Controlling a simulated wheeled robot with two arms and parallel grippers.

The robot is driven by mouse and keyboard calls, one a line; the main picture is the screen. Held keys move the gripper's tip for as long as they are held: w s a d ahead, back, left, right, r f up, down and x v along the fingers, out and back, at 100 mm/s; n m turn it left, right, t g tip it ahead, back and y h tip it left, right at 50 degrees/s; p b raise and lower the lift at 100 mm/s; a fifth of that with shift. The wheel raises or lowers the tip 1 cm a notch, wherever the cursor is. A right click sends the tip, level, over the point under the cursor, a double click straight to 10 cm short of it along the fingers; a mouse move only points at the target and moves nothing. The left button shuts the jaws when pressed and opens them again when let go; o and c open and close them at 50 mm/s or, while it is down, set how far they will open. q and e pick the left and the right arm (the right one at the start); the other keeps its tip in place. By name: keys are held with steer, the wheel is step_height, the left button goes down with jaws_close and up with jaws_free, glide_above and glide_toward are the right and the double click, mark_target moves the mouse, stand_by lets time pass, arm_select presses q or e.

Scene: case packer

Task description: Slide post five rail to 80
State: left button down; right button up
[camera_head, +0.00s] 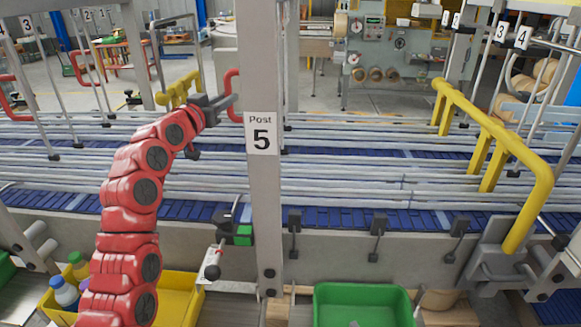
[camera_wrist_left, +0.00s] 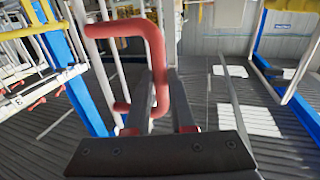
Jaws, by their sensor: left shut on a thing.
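The post five label (camera_head: 261,133) is on a grey upright post in the middle of the head view. A red bent handle (camera_head: 232,86) stands just left of this post, above the long grey guide rails (camera_head: 370,158). My left gripper (camera_head: 228,103) reaches up to the handle and is shut on it. In the left wrist view the red handle (camera_wrist_left: 155,45) passes between the two dark fingers (camera_wrist_left: 166,100). The post hides part of the rails. I cannot read any scale for 80. My right gripper is not in view.
A blue conveyor (camera_head: 350,195) runs under the rails. A yellow bent bar (camera_head: 490,125) stands at the right. A green bin (camera_head: 362,303) and a yellow bin (camera_head: 181,300) with bottles are in front. Other red handles (camera_head: 14,95) and numbered posts are at the left.

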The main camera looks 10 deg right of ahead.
arm_select(q)
steer(key=shift+s+f+b, duration=0.1)
steer(key=shift+b, duration=0.2)
steer(key=shift+s, duration=0.1)
steer(key=shift+s+a, duration=0.15)
steer(key=shift+s, duration=0.1)
steer(key=c, duration=0.6)
jaws_free()
steer(key=shift+c, duration=0.2)
